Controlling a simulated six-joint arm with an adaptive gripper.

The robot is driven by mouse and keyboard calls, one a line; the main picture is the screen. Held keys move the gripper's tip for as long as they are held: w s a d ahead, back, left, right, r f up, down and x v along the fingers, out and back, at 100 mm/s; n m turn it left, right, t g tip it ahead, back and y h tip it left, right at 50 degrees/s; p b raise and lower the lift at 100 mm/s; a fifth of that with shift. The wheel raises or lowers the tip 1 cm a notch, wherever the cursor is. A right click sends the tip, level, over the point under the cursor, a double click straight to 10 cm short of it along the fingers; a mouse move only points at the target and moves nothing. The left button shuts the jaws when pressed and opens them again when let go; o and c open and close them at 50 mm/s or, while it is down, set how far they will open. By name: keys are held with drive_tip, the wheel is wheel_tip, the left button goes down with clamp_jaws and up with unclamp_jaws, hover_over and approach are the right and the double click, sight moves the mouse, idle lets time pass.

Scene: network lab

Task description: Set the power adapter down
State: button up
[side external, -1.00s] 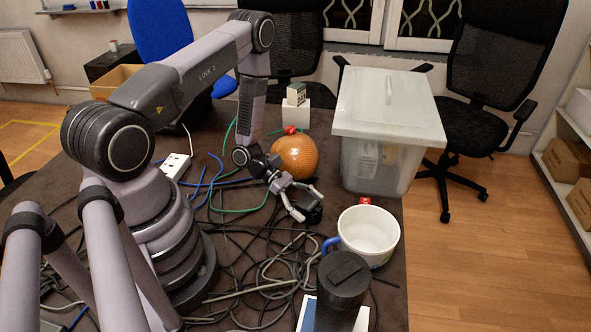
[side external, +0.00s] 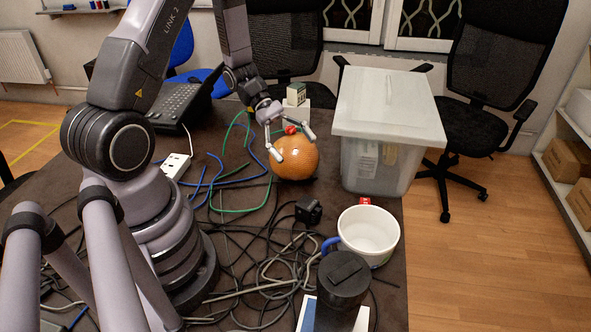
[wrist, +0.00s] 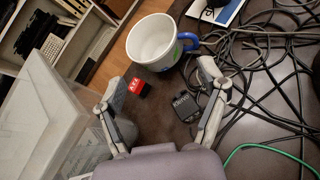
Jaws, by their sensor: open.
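The black power adapter (side external: 308,209) rests on the dark table, left of the white mug and in front of the orange ball. It also shows in the wrist view (wrist: 186,106), between the spread fingers and close to the right one in the picture. My gripper (side external: 292,147) is open and empty, raised above the table in front of the upper part of the orange ball. In the wrist view my gripper (wrist: 160,100) has its two fingers wide apart, with nothing between their tips.
A white mug with a blue handle (side external: 369,236) stands near the right table edge. A lidded translucent bin (side external: 388,115) stands behind it. An orange ball (side external: 294,160) is close to my gripper. A small red box (wrist: 137,87) and tangled cables (side external: 262,262) lie near the adapter.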

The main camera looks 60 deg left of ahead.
drive_tip(key=s+r+m+t+y, duration=0.1)
drive_tip(key=s+r+m+y, duration=0.5)
drive_tip(key=r, duration=0.5)
drive_tip(key=s+r+m+t+y, duration=0.2)
drive_tip(key=s+r+m+y, duration=0.4)
drive_tip(key=s+r+m, duration=0.3)
wheel_tip(320, 180, up, 2)
drive_tip(key=shift+a+r+m+t, duration=0.1)
drive_tip(key=shift+a+m+t, duration=0.2)
drive_tip(key=shift+m, duration=0.6)
